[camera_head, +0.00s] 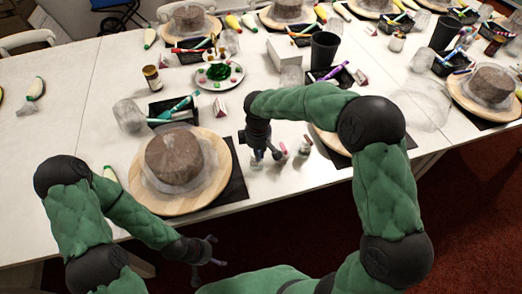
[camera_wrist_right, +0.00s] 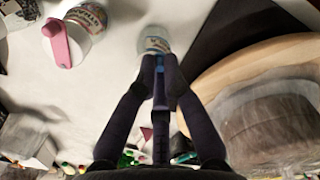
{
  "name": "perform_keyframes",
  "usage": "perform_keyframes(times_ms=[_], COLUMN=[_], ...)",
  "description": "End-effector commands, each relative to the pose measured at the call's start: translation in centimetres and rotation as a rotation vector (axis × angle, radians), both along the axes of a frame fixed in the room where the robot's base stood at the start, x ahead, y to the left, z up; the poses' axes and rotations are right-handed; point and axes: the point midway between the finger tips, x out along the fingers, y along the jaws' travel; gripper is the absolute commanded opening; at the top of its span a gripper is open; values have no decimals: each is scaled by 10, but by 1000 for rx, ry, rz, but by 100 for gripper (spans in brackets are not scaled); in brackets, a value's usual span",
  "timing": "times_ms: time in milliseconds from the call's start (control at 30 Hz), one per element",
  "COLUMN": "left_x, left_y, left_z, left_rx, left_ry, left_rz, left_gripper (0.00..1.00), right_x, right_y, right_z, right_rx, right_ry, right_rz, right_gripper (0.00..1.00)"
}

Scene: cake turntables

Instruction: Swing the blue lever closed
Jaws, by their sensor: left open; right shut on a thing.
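My right gripper (camera_head: 262,154) points down at the table just right of the near cake. In the right wrist view its fingertips (camera_wrist_right: 160,78) are closed together on a small blue lever (camera_wrist_right: 160,61). The lever is at the near side of a small clear jar (camera_wrist_right: 153,40) with a printed label, standing on the white table. The fingers hide much of the lever, so its exact angle cannot be told. My left gripper (camera_head: 214,251) is open and empty, in front of the table's near edge.
A jar with a pink lever (camera_wrist_right: 62,45) stands near the blue-lever jar, to its left in the wrist view. A brown cake (camera_head: 174,157) on a wooden turntable (camera_head: 215,190) is close on the other side. A plate of sweets (camera_head: 219,76) lies farther back.

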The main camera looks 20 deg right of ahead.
Motion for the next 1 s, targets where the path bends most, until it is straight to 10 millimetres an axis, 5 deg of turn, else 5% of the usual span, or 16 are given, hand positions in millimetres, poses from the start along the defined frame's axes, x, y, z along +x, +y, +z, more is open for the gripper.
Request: perform_keyframes(times_ms=[500,1000], left_x=[0,0], left_y=[0,0], left_z=[16,17], left_rx=[0,0], left_ry=[0,0], left_rz=[0,0], left_gripper=[92,92], right_x=[4,5], right_y=[14,15], right_z=[0,0], right_rx=[-1,-1], right_ry=[0,-1], right_rz=[-308,-357], right_gripper=[0,0])
